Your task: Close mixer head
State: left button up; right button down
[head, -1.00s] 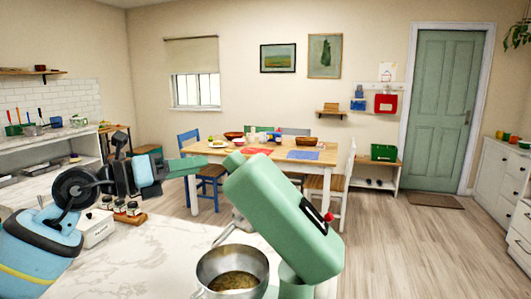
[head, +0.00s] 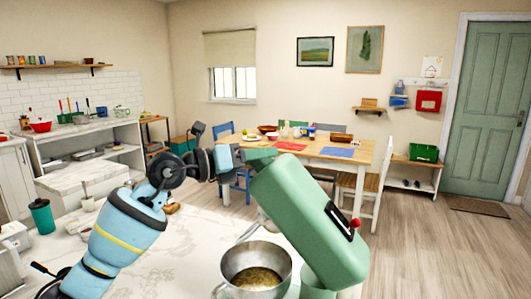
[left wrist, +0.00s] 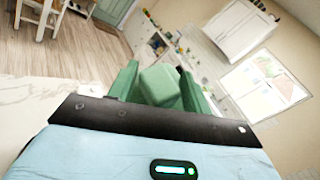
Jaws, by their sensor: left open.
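The green stand mixer's head (head: 312,222) is tilted up, its raised front end at the upper left and its hinge end at the lower right. A red-tipped knob (head: 354,223) shows on its side. The metal mixing bowl (head: 256,268), with brownish contents, sits below the raised head. My left gripper (head: 266,157) is open at the head's raised end. In the left wrist view, the green end of the mixer head (left wrist: 159,86) shows between its two green fingers; I cannot tell whether they touch it. My right gripper is not in view.
The mixer stands on a white marble counter (head: 190,255). A dark green cup (head: 42,216) stands at its left. Beyond are a wooden dining table (head: 335,150) with chairs and open floor (head: 420,245) to the right.

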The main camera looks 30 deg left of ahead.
pick_arm(q)
jog(key=shift+x, duration=0.95)
grip_shut()
